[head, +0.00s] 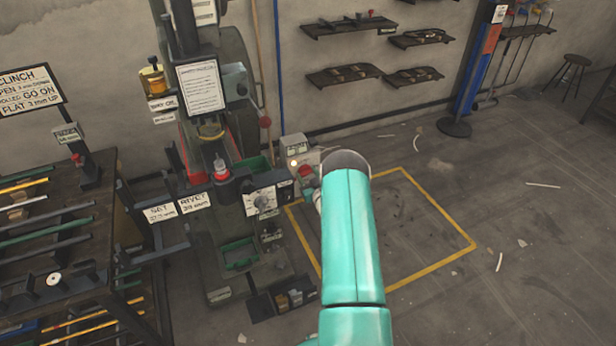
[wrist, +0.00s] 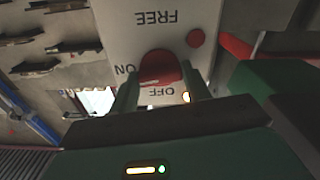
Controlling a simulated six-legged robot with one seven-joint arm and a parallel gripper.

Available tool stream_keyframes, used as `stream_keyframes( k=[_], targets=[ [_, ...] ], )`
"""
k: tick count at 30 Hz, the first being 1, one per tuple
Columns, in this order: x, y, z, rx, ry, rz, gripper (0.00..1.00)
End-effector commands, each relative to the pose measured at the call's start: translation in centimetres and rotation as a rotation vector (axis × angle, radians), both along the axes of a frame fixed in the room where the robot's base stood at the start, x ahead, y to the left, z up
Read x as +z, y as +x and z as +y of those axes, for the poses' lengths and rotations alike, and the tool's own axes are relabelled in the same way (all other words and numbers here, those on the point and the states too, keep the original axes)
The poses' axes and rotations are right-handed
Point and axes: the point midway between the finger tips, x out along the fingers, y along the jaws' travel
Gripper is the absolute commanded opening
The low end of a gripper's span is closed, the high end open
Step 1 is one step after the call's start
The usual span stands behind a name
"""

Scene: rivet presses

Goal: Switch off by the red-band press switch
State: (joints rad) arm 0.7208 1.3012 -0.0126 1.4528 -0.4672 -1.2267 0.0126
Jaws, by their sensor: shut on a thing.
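The press switch is a pale box (head: 297,148) on the right side of the press, with a red knob (head: 306,171) in the head view. In the wrist view its pale face (wrist: 120,30) reads FREE, ON and OFF upside down. The red knob (wrist: 160,66) sits between ON and OFF there. My gripper (wrist: 159,86) has one finger on each side of this knob and is shut on it. Which mark the knob points to is unclear.
The press (head: 205,135) with red side bands stands left of my arm. A rack of bars (head: 50,235) is at the far left. A yellow-lined floor area (head: 420,215) behind my arm is mostly clear. A small red button (wrist: 195,38) and a lit lamp (wrist: 186,97) are near the knob.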

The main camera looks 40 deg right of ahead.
Motion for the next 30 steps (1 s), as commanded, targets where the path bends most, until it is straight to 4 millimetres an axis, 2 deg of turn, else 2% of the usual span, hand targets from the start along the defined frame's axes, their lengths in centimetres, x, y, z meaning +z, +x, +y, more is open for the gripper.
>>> stream_keyframes(
  k=[30],
  targets=[
    [-0.05,0.07,0.13,0.003,-0.911,0.267,0.24]
  ],
)
